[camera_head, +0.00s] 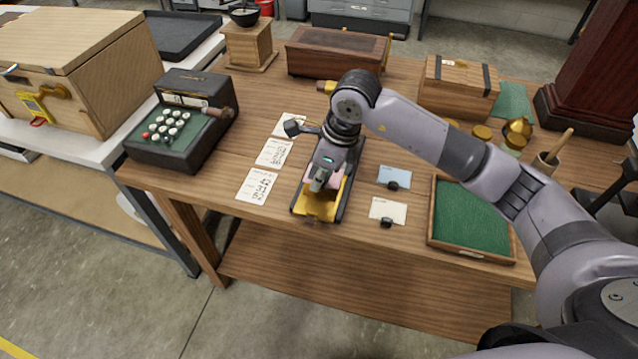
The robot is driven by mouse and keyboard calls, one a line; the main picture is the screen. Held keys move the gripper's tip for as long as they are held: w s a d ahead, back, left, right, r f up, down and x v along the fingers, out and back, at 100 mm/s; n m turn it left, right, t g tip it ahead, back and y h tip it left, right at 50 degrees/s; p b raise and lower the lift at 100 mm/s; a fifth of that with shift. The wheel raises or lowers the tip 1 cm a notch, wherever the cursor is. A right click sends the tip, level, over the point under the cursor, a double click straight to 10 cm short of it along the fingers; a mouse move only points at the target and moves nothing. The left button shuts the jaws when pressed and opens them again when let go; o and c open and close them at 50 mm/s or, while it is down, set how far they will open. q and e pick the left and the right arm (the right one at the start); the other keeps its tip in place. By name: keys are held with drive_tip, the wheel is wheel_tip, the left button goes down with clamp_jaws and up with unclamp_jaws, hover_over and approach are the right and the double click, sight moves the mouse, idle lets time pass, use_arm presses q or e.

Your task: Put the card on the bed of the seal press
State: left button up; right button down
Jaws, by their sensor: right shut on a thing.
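The seal press (346,192) stands near the front middle of the wooden table, with a dark frame and a yellow bed (320,209) at its front end. My right gripper (317,184) is over the bed, pointing down, and hides much of the press. It is shut on a pink card (338,173), of which only a small part shows beside the fingers. I cannot tell whether the card touches the bed. My left gripper is not in view.
A blue card (394,174) and a cream card (388,209) stand right of the press, and a green-lined tray (470,217) beyond them. Number sheets (257,186) lie left, near an adding machine (180,122). Wooden boxes (335,53) stand behind.

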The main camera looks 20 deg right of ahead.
wheel_tip(320, 180, down, 3)
drive_tip(key=shift+r, duration=0.15)
drive_tip(key=shift+f, duration=0.3)
drive_tip(key=c, duration=1.6)
unclamp_jaws()
drive_tip(key=shift+r+p, duration=0.25)
drive_tip(key=shift+p, duration=0.05)
drive_tip(key=shift+d+r+b, duration=0.15)
drive_tip(key=shift+r+b, duration=0.2)
drive_tip(key=b+v, duration=0.2)
drive_tip(key=v, duration=0.9)
drive_tip(key=shift+s, duration=0.1)
